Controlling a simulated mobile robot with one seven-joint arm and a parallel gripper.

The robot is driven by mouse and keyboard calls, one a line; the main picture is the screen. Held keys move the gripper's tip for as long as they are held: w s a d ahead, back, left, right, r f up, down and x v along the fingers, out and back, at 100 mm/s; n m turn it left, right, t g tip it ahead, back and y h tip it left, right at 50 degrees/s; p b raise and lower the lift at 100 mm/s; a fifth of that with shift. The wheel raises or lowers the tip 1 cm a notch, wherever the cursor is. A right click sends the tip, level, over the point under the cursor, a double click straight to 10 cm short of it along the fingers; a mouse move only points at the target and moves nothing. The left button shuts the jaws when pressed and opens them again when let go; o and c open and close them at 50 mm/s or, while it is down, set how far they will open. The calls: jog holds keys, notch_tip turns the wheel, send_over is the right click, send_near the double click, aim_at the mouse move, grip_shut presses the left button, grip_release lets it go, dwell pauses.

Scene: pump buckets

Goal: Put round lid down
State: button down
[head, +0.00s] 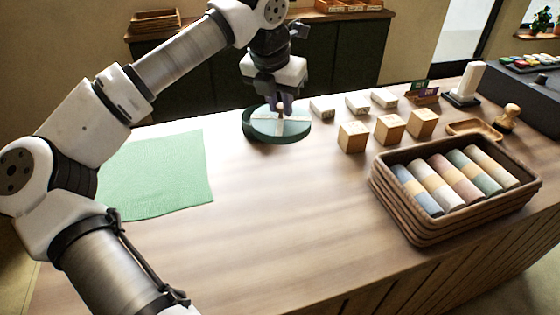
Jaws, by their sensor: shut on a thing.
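The exact contact of the fingertips is too small to see.
A green cloth (155,175) lies at the left. Small wooden boxes (352,137) and white boxes (322,107) stand right of the lid. A wicker tray (400,220) with rolled cloths is at the right. The front middle of the counter (270,220) is clear.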

notch_tip(320, 180, down, 15)
jog(key=p, duration=0.3)
jog(key=shift+f, duration=0.2)
jog(key=shift+f+b, duration=0.25)
jog(key=shift+b, duration=0.1)
jog(key=c, duration=1.3)
grip_release()
jog(key=shift+r, duration=0.1)
jog(key=shift+r, duration=0.1)
